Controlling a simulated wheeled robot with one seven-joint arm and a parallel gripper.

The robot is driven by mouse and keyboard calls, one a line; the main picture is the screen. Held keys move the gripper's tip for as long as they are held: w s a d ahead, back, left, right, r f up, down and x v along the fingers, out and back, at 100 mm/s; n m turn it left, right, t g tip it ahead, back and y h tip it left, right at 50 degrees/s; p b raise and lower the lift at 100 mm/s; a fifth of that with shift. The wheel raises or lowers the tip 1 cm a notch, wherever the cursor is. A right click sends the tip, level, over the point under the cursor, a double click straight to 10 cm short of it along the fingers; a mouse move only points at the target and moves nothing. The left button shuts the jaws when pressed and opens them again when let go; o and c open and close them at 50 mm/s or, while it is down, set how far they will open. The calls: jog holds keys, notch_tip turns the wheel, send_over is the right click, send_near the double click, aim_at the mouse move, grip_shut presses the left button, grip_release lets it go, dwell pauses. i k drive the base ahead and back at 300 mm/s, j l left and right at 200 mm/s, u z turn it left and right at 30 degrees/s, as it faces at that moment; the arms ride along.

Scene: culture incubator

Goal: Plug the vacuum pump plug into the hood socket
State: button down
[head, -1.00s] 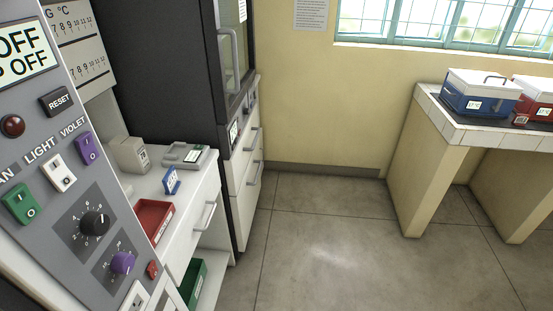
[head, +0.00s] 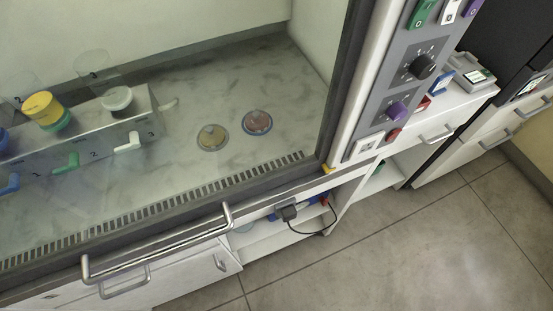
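The hood socket (head: 368,147) is a white square outlet at the bottom of the grey control panel, on the right front post of the hood. A black plug (head: 287,213), which looks like the vacuum pump plug, is just below the hood's front edge, above the open shelf. Its black cable (head: 312,234) loops down and back up to the right, apart from the socket. A blue and red item (head: 312,201), possibly the pump, is partly hidden behind it under the hood edge. My gripper is not in view.
A metal handle bar (head: 160,247) crosses the hood's front sash. Behind the glass are a rack (head: 85,142) with coloured-handled valves and two round discs (head: 212,137). A white drawer bench (head: 440,125) stands right of the hood. The floor (head: 420,240) at lower right is clear.

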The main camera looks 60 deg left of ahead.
aim_at(289, 213)
jog(key=k+j+u, duration=0.3)
jog(key=k, duration=0.25)
jog(key=k+j+u, duration=0.3)
jog(key=k+j, duration=0.15)
jog(key=k, duration=0.05)
